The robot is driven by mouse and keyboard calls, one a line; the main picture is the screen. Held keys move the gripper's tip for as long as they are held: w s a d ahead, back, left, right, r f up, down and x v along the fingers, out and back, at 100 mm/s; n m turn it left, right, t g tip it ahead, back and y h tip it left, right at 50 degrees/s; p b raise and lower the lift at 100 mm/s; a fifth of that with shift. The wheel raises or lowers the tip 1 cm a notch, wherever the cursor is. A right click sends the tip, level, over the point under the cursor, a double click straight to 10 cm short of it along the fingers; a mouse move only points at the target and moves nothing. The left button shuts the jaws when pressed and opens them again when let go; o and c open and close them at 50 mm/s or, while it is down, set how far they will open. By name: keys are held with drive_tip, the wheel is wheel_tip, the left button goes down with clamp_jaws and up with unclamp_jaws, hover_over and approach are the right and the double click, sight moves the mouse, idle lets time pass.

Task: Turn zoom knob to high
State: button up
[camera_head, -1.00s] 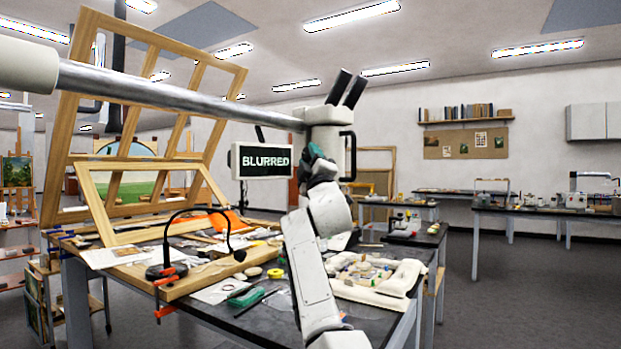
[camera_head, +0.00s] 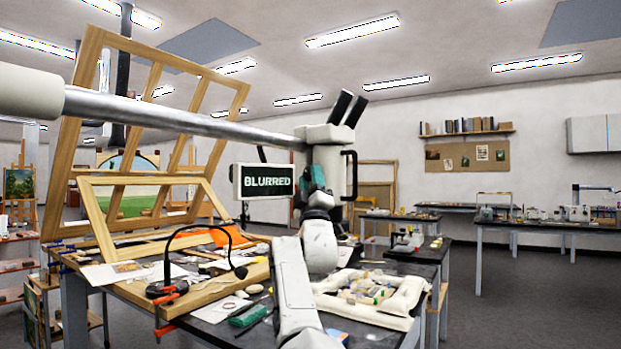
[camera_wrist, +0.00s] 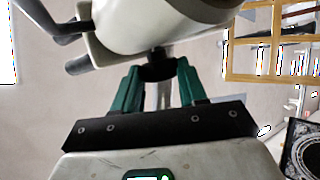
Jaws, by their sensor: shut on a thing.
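The microscope head (camera_head: 328,134), pale with two black eyepieces, hangs on a long metal boom. In the wrist view its pale body (camera_wrist: 165,22) fills the top. My gripper (camera_wrist: 158,72) has its green fingers below that body, closed on the dark zoom knob (camera_wrist: 157,58) between the tips. In the head view my gripper (camera_head: 312,180) is against the microscope's lower side, and the knob is hidden there. The knob's setting cannot be read. The screen (camera_head: 264,181) beside the microscope reads "BLURRED".
The boom (camera_head: 180,117) crosses the upper left. Below is a cluttered table (camera_head: 236,335) with a wooden frame (camera_head: 150,215), a black gooseneck lamp (camera_head: 168,288) and a white padded tray (camera_head: 400,313) of fragments. Floor is open at the right.

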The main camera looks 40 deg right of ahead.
drive_tip(key=shift+w+f, duration=0.1)
drive_tip(key=shift+f, duration=0.1)
drive_tip(key=o, duration=0.9)
drive_tip(key=shift+d, duration=0.1)
drive_tip(key=shift+c, duration=0.2)
drive_tip(key=shift+o, duration=0.9)
drive_tip(key=shift+r, duration=0.1)
drive_tip(key=b+v, duration=0.1)
drive_tip(key=v, duration=1)
